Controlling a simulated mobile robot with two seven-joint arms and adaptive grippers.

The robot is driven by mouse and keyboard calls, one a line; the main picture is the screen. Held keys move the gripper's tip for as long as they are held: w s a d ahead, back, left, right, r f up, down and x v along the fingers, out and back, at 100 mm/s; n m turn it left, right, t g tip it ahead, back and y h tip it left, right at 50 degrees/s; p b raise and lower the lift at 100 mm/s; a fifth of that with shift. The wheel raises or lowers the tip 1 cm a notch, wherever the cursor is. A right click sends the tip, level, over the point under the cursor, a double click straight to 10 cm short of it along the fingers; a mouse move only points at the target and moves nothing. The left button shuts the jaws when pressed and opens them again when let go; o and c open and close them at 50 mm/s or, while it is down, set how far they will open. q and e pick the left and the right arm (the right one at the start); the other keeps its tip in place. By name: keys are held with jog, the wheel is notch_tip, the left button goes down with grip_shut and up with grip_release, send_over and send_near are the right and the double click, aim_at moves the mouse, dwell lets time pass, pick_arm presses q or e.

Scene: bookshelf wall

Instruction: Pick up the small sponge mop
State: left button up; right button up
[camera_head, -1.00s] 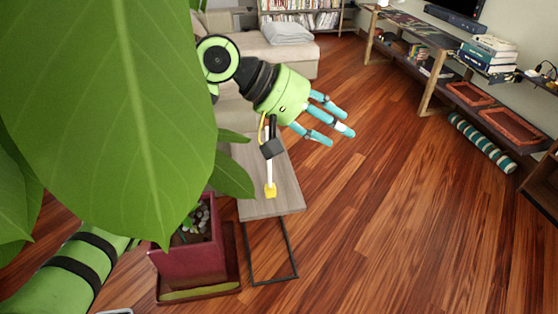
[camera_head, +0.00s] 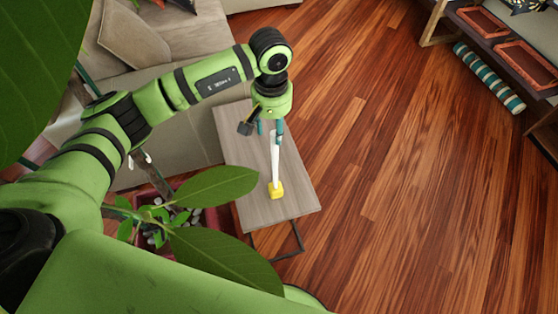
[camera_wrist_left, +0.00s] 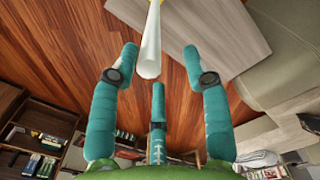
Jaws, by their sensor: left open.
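The small sponge mop has a white handle and a yellow sponge head (camera_head: 276,190). In the head view it is on the grey wooden side table (camera_head: 245,205), with its handle running up to my left gripper (camera_head: 272,130). The gripper is above the table, pointing down, with its fingers at the handle's upper end. In the left wrist view the white handle (camera_wrist_left: 150,45) lies between the spread teal fingers of my open gripper (camera_wrist_left: 150,70), apart from them. The yellow head is almost wholly cut off there. My right gripper is not in view.
A plant with large leaves (camera_head: 215,188) in a dark red pot (camera_head: 222,220) stands left of the table. A beige sofa (camera_head: 190,100) is behind it. A shelf unit (camera_head: 515,60) and a striped roll (camera_head: 488,78) are at right. The wooden floor (camera_head: 400,190) between is clear.

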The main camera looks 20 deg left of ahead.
aim_at(275, 147)
pick_arm(q)
jog(key=f, duration=0.1)
jog(key=s+f, duration=0.1)
jog(key=shift+d+f, duration=0.25)
jog(key=shift+f, duration=0.1)
notch_tip(275, 147, down, 4)
jog(key=shift+d+r+b, duration=0.1)
jog(key=shift+b, duration=0.65)
jog(key=shift+f, duration=0.2)
jog(key=c, duration=0.7)
grip_shut()
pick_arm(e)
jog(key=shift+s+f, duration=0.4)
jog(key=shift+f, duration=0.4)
